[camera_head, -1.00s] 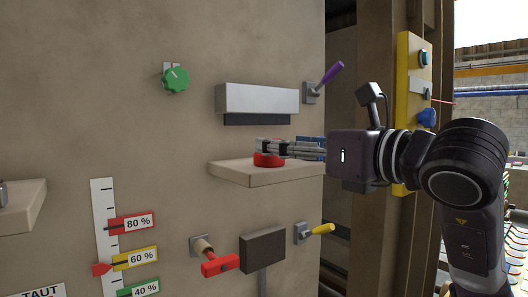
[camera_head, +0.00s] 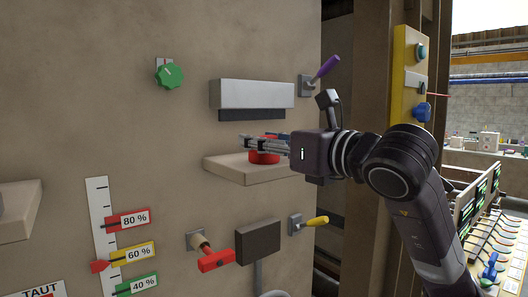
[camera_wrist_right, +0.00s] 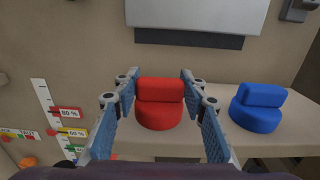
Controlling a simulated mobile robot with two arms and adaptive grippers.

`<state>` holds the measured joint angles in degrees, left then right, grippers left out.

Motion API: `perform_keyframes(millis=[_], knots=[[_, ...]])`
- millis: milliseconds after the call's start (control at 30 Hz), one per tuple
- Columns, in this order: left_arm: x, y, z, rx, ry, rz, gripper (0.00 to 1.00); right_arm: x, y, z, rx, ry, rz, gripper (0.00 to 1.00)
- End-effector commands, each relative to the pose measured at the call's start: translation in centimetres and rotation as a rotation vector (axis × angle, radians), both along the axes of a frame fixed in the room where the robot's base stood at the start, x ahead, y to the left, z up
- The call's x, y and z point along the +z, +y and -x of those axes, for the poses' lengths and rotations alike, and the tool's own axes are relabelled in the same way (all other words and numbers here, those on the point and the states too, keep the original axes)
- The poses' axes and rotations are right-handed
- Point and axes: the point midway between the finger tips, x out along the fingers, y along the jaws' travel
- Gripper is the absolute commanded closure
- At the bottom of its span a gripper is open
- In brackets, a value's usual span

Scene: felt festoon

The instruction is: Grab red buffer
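The red buffer (camera_head: 264,157), a round base with a raised block on top, stands on a pale shelf (camera_head: 245,175) on the wall. My right gripper (camera_head: 248,141) reaches in from the right at the buffer's height. In the right wrist view the red buffer (camera_wrist_right: 160,110) stands between the two blue-padded fingers of my right gripper (camera_wrist_right: 159,78). The fingers are open, with a visible gap on each side of the buffer. My left gripper is not in view.
A blue buffer (camera_wrist_right: 257,108) of the same shape stands to the right on the shelf. A grey metal hood (camera_head: 252,94) with a dark lower strip juts out above. A purple lever (camera_head: 325,67) is at upper right, a yellow one (camera_head: 315,221) below.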

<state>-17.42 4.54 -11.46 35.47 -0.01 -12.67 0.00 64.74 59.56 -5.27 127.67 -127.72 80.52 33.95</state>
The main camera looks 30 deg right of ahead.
Motion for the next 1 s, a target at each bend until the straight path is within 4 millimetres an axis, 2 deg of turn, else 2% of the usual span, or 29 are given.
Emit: perform_keyframes(millis=[33,133,433,600,767,1000], knots=[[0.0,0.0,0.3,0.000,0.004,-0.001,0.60,0.0,0.0,0.0,0.000,0.000,0.000,0.75],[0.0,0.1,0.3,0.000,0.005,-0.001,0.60,0.0,0.0,0.0,0.000,0.000,0.000,0.86],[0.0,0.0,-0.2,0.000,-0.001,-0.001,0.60,0.2,0.0,0.0,0.000,-0.001,0.000,0.86],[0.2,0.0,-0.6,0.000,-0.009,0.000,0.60,1.0,0.0,0.0,0.000,-0.002,-0.001,0.86],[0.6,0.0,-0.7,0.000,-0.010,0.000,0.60,3.0,0.0,0.1,0.002,-0.006,-0.003,0.86],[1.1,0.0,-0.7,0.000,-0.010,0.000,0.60,8.4,0.0,0.1,0.002,-0.008,-0.004,0.86]])
